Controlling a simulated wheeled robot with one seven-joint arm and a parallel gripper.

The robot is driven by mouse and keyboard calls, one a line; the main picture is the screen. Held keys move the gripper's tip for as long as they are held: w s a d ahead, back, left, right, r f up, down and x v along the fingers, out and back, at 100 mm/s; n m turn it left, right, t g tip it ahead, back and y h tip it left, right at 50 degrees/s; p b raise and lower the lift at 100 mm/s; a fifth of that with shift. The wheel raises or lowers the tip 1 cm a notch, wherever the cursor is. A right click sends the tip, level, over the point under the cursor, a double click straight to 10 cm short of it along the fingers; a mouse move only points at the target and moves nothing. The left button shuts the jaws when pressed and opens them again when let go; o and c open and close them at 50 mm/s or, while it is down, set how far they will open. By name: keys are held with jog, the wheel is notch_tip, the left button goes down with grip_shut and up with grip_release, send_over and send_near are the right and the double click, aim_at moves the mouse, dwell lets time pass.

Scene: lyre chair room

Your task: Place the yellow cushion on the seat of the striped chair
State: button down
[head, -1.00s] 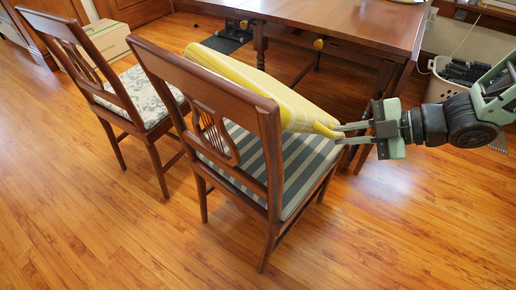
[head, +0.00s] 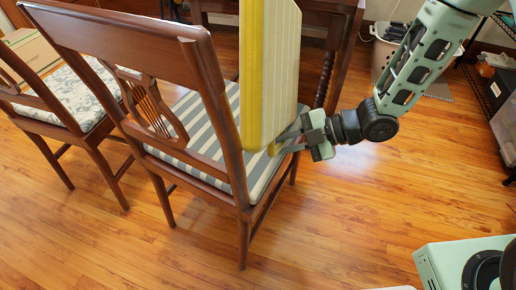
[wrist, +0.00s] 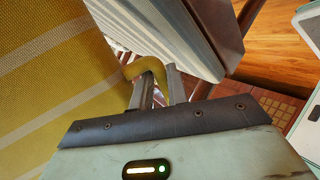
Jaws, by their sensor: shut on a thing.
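The yellow cushion (head: 268,70) has pale stripes and stands on edge above the right side of the striped chair's seat. It also fills the left of the wrist view (wrist: 55,80). My gripper (head: 282,147) is shut on the cushion's lower corner, and the pinched yellow fabric shows between the fingers in the wrist view (wrist: 152,85). The striped chair (head: 125,40) has a dark wooden frame and a grey-and-white striped seat (head: 215,120). I cannot tell whether the cushion's lower edge touches the seat. The chair's back hides part of the seat.
A second chair with a floral seat (head: 75,95) stands at the left. A wooden table (head: 338,45) stands behind the cushion. The floor (head: 370,215) right of the chair is clear.

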jog(key=a, duration=0.3)
jog(key=shift+a+b, duration=0.25)
jog(key=shift+b, duration=0.05)
jog(key=a, duration=0.1)
jog(key=a+b, duration=0.1)
jog(key=a, duration=0.1)
jog(key=shift+w+a+f+b, duration=0.25)
jog(key=shift+f+b, duration=0.05)
jog(key=shift+f, duration=0.05)
jog(key=shift+d+f, duration=0.1)
jog(key=shift+f, duration=0.15)
jog(key=shift+d, duration=0.1)
jog(key=c, duration=1.5)
grip_release()
jog(key=shift+w, duration=0.1)
jog(key=shift+c, duration=0.2)
jog(key=shift+o, duration=0.5)
jog(key=shift+r, duration=0.15)
jog(key=shift+r, duration=0.1)
